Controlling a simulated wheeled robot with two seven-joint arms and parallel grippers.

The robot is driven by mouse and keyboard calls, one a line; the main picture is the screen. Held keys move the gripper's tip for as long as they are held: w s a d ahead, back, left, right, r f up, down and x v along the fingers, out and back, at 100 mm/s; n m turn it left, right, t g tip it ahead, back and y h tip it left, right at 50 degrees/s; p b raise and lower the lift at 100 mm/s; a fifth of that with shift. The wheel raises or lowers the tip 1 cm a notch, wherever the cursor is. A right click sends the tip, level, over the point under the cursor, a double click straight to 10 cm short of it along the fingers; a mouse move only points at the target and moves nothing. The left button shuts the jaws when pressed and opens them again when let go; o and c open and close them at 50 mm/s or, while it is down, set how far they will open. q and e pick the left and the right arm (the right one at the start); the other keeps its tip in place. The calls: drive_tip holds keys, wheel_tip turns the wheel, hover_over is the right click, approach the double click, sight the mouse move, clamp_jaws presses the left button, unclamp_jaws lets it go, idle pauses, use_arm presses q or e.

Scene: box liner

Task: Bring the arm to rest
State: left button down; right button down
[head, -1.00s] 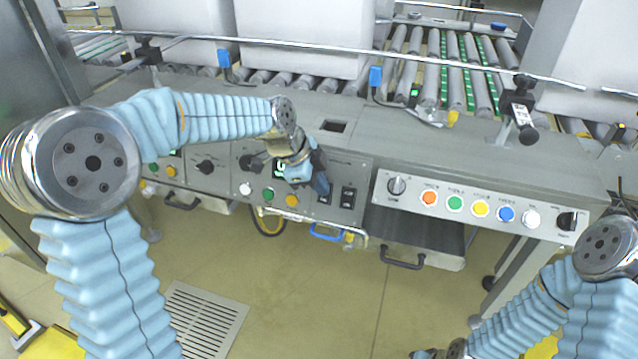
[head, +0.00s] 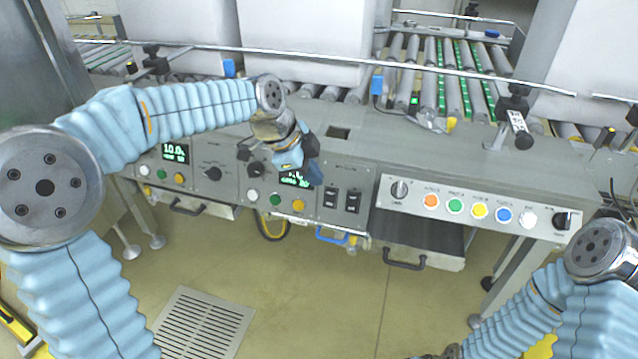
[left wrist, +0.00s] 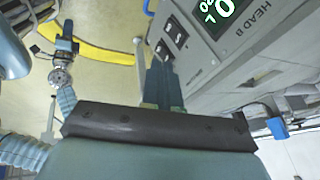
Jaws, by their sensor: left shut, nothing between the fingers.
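My left gripper (head: 314,172) is in front of the grey control panel, by the second display and the rocker switches. Its dark blue fingers are together with nothing between them. In the left wrist view its fingers (left wrist: 162,84) point away from the camera, beside the panel marked HEAD B. My right arm (head: 595,250) is bent low at the right of the head view. My right gripper shows small in the left wrist view (left wrist: 66,42), above the floor; its jaws are too small to read.
The panel holds displays (head: 176,153), knobs and coloured buttons, with a button box (head: 478,208) at right. A guard rail (head: 330,50) runs before large white boxes (head: 300,40) and rollers (head: 440,80).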

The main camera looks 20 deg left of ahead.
use_arm(q)
wheel_tip(320, 180, up, 4)
drive_tip(key=a, duration=0.2)
drive_tip(key=s+d+f+n+g, duration=0.2)
drive_tip(key=f+n, duration=0.6)
drive_tip(key=f, duration=1.6)
drive_tip(key=s+d+f+n, duration=0.2)
drive_tip(key=s+f+n, duration=0.3)
drive_tip(key=s+f, duration=0.4)
drive_tip(key=s+d+f+n+p, duration=0.1)
drive_tip(key=s+d+f+n, duration=0.1)
drive_tip(key=s+f+n, duration=0.4)
drive_tip(key=s+f, duration=0.4)
drive_tip(key=shift+g, duration=0.3)
